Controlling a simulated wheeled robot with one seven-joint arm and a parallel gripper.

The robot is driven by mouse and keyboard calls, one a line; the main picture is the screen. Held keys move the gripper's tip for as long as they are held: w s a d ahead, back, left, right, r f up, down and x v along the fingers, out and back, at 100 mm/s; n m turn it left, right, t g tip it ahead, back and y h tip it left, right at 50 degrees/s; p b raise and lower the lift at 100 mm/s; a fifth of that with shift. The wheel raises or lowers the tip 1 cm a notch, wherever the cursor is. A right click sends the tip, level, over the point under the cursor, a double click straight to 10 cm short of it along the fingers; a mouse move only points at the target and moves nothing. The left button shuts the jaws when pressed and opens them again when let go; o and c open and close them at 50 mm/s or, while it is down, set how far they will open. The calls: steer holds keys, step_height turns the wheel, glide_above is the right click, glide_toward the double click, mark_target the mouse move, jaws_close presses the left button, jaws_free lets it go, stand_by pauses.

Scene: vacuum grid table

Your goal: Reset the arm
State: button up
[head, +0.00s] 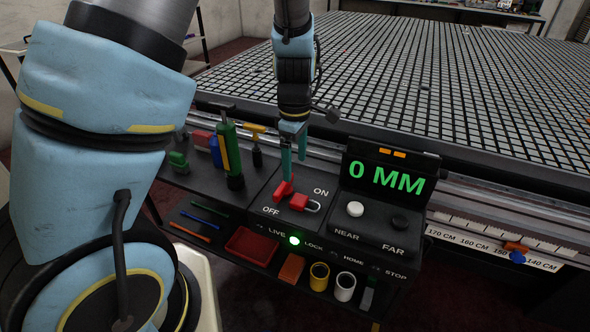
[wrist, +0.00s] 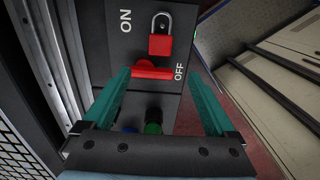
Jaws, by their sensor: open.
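My gripper (head: 294,168) points down over the control panel in the head view, its two teal fingers spread apart. It also shows in the wrist view (wrist: 160,77), open, with one finger on each side of a red switch handle (wrist: 155,71). That red handle shows in the head view (head: 283,191) just below the fingertips, towards the OFF label. I cannot tell whether a finger touches it. A red padlock (head: 299,202) with a metal shackle sits beside the handle towards ON, and it shows in the wrist view (wrist: 160,45). Nothing is held.
A display (head: 387,181) reading 0 MM stands right of the switch, above NEAR (head: 355,209) and FAR (head: 400,223) buttons. A green-handled tool (head: 231,155) stands close on the left. The grid table (head: 420,75) lies behind. A lower shelf holds a red tray (head: 251,244) and cups.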

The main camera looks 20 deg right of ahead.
stand_by(0.4)
steer(key=a+r+m, duration=0.3)
steer(key=a, duration=0.5)
steer(key=s+a+r+m+t, duration=0.1)
steer(key=a+r+m, duration=0.2)
steer(key=a, duration=0.6)
steer(key=a+r+m, duration=0.3)
steer(key=a+m, duration=0.1)
steer(key=a, duration=0.4)
steer(key=shift+s+a+r+m+t, duration=0.2)
steer(key=shift+a+r+m+t, duration=0.05)
steer(key=shift+a+m+t, duration=0.1)
